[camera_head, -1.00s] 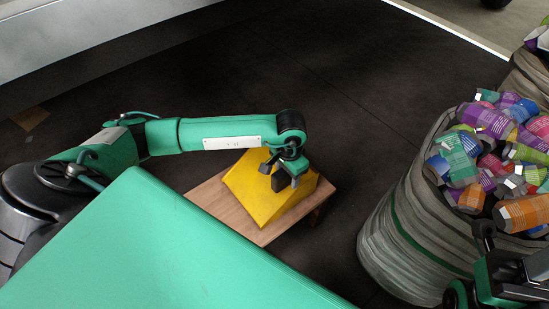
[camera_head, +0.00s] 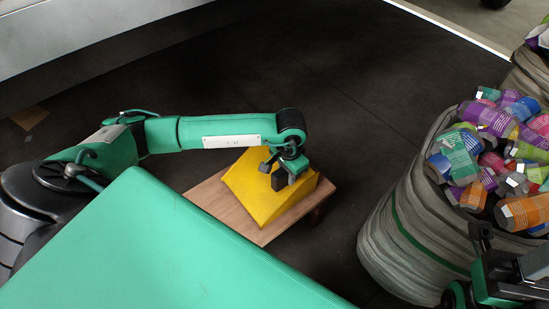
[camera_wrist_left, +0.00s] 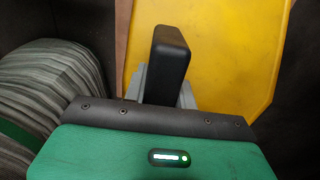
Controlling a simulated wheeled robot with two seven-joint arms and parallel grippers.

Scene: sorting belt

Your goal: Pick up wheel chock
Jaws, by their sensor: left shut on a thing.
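The yellow wedge-shaped wheel chock (camera_head: 252,192) rests on a low wooden stand, with its slope facing up. My left gripper (camera_head: 272,173) is over the chock's upper right part, shut on it, with the dark fingers pointing down. In the left wrist view the yellow chock (camera_wrist_left: 220,55) fills the upper right behind a black finger (camera_wrist_left: 170,58); the other finger's contact is hidden. My right gripper (camera_head: 490,250) is partly in view at the lower right edge, away from the chock, and its jaws cannot be made out.
The small wooden stand (camera_head: 213,202) is on the dark floor (camera_head: 350,90). A grey fabric bin (camera_head: 395,235) full of colourful cans and bottles stands to the right. A light wall-like panel (camera_head: 90,35) runs along the upper left. The floor behind the stand is clear.

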